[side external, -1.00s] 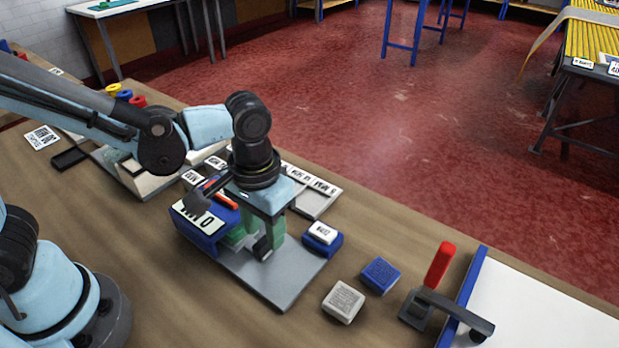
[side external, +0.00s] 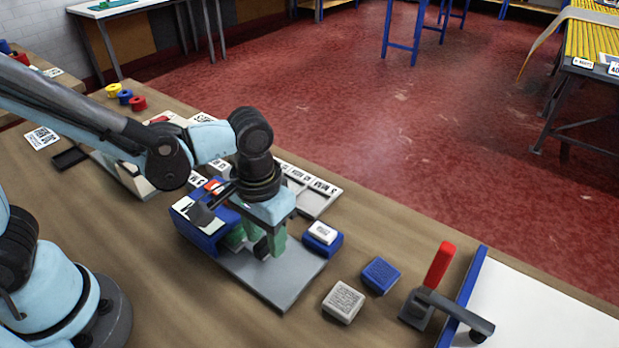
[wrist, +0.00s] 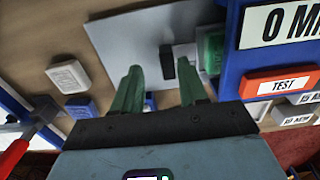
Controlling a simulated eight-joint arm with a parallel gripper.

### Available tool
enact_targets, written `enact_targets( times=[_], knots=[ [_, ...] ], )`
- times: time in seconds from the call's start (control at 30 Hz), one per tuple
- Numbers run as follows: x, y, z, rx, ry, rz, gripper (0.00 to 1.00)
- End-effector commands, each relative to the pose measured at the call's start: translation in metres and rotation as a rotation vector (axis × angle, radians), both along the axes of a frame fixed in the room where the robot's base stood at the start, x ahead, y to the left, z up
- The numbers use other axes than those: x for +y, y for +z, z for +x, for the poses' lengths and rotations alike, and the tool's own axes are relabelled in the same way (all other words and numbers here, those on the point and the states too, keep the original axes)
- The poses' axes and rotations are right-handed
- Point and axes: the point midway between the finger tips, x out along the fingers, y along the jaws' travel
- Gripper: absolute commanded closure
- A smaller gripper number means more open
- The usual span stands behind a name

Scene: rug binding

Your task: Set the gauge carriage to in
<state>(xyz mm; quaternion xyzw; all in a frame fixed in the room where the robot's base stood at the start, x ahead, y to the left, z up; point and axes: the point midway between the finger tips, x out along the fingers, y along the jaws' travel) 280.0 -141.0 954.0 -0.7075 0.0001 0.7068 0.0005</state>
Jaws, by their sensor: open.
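The gauge is a blue housing (side external: 207,238) on a grey plate (side external: 285,285); in the wrist view its label (wrist: 283,22) reads "0 M", cut by the edge, above a red TEST bar (wrist: 281,83). A black upright knob (wrist: 168,62) stands on the plate, seemingly the gauge carriage's handle, with a green block (wrist: 210,50) between it and the blue housing. My gripper (wrist: 160,64) is open, its two green fingers apart with the knob in view beyond the gap. In the side view my gripper (side external: 258,247) is low over the plate and hides part of the gauge.
A white-topped blue block (side external: 322,237), a blue block (side external: 381,275) and a pale block (side external: 343,302) lie right of the plate. A red-handled lever (side external: 438,265) stands beside a white board (side external: 545,305). Labelled blocks (side external: 305,180) line the bench behind the gauge.

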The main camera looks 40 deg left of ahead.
Motion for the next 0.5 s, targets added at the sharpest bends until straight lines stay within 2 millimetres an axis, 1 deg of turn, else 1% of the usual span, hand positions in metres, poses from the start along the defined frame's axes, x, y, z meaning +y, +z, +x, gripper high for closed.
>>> enact_targets(
  times=[0.03, 0.5],
  knots=[
    [0.001, 0.007, -0.001, 0.000, 0.001, 0.000, 0.57],
    [0.001, 0.075, 0.000, 0.001, 0.001, 0.000, 0.57]
  ],
)
